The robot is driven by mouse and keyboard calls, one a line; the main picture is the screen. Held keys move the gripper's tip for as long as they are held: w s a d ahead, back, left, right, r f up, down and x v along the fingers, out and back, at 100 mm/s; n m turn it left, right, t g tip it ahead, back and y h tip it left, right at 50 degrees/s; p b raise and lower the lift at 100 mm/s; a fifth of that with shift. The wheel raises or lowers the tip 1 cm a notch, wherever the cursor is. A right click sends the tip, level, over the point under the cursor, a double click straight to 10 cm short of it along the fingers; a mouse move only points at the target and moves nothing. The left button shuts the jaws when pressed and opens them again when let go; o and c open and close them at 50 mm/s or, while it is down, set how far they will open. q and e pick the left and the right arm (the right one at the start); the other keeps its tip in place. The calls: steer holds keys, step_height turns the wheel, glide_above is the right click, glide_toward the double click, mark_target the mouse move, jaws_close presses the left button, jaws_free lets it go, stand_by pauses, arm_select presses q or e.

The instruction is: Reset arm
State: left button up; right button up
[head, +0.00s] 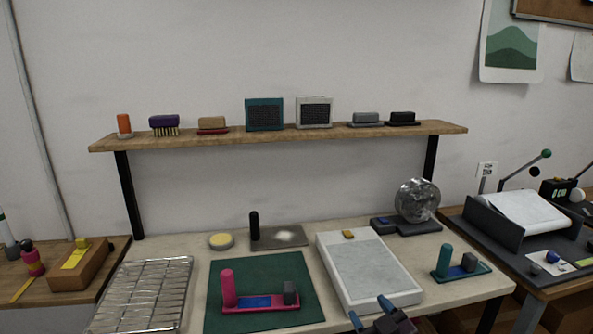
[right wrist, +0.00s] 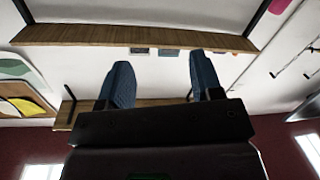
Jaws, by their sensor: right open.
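My right gripper (head: 380,316) shows at the bottom edge of the head view, in front of the white flat board. In the right wrist view, its two blue fingers (right wrist: 163,80) stand apart with nothing between them. The fingers are clear of any object there. My left gripper is in neither view. The rest of my right arm is hidden below the head view's edge.
The table (head: 210,243) holds a wire rack (head: 150,290), a green mat (head: 240,270) with a pink tool (head: 228,290), the white board (head: 365,268) and a teal tool (head: 446,260). A wooden shelf (head: 280,136) with several items crosses the wall behind.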

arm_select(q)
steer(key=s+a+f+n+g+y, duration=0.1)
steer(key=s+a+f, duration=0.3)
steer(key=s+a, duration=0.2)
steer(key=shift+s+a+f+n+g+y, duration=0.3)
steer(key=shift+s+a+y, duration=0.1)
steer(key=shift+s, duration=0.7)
arm_select(e)
steer(key=s+d+f+m+g+h, duration=0.2)
steer(key=s+d+f, duration=0.4)
steer(key=s+f, duration=0.4)
steer(key=s+d+f+m+g+h, duration=0.3)
steer(key=s+d+f, duration=0.3)
steer(key=s+f, duration=0.5)
steer(key=shift+s+d+m+h, duration=0.4)
steer(key=shift+s+m, duration=0.2)
steer(key=shift+s, duration=0.45)
